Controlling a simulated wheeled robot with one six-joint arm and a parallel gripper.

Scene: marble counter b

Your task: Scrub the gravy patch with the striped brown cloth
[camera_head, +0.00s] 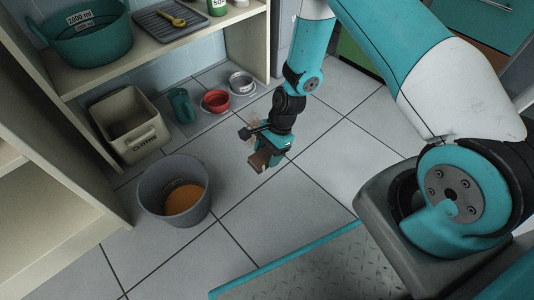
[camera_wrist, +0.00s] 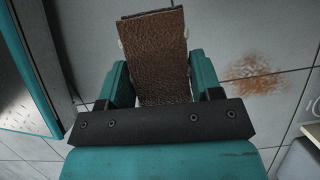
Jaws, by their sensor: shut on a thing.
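My gripper (camera_head: 268,152) is shut on the brown cloth (camera_head: 259,162), holding it above the tiled floor. In the wrist view the cloth (camera_wrist: 152,40) is a flat, folded brown piece with a rough texture, standing out between the teal fingers; I cannot make out clear stripes. The gravy patch (camera_wrist: 254,75) is a reddish-brown smear on the pale tiles, to the right of the cloth in the wrist view and apart from it there. In the head view only a little of the patch shows beside my gripper, which hides the rest.
A grey bucket (camera_head: 148,205) with orange-brown contents stands at left. A cream bin (camera_head: 143,142) labelled for cloths, a teal mug (camera_head: 181,105), a red bowl (camera_head: 216,101) and a metal tin (camera_head: 242,84) stand under the shelf (camera_head: 165,52). Floor right of the bucket is clear.

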